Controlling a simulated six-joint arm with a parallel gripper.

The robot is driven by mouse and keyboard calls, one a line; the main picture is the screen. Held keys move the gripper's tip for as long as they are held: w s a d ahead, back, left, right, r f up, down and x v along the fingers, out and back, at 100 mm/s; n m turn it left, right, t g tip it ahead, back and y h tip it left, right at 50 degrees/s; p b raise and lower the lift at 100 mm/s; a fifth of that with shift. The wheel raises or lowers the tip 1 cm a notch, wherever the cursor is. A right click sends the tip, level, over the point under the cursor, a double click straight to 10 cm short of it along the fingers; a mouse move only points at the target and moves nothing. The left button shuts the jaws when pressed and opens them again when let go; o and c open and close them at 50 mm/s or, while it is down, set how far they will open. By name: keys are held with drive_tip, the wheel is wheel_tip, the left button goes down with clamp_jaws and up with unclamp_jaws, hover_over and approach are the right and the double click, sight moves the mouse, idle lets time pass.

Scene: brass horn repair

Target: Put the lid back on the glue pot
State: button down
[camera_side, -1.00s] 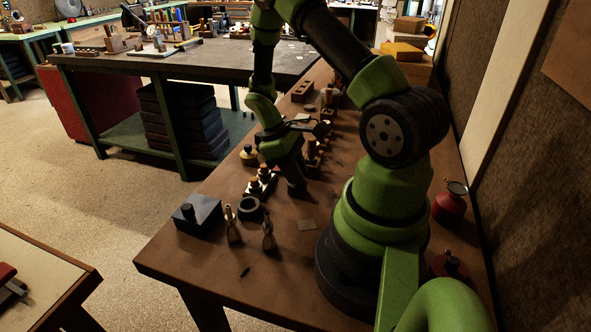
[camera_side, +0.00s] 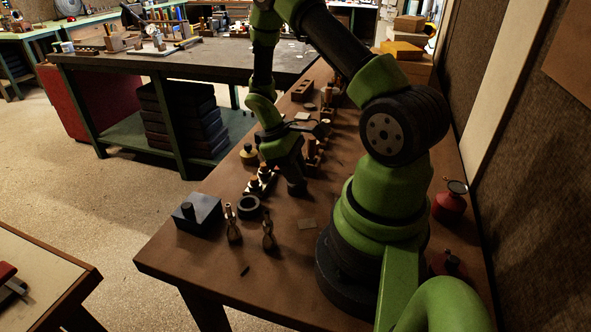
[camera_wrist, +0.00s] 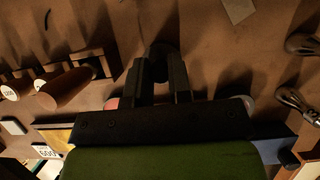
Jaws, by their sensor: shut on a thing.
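My gripper shows in the side view (camera_side: 297,188), low over the middle of the bench, with its fingertips pointing down. In the wrist view its two dark fingers (camera_wrist: 163,70) are close together on a small dark rounded thing (camera_wrist: 164,47), perhaps the lid; fingers and shadow hide most of it. I cannot tell for sure which thing is the glue pot. A dark, hollow, ring-shaped thing (camera_side: 249,208) stands left of the gripper.
A dark block with a knob (camera_side: 198,214) and two upright metal tools (camera_side: 268,237) stand front left. Wooden cylinders (camera_wrist: 68,90) lie left of my fingers in the wrist view. A red can (camera_side: 450,203) stands at right. The front of the bench is mostly clear.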

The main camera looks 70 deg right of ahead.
drive_tip(key=shift+c, duration=2.4)
unclamp_jaws()
drive_tip(key=shift+r, duration=3.55)
clamp_jaws()
drive_tip(key=shift+f, duration=0.15)
drive_tip(key=shift+f, duration=2.4)
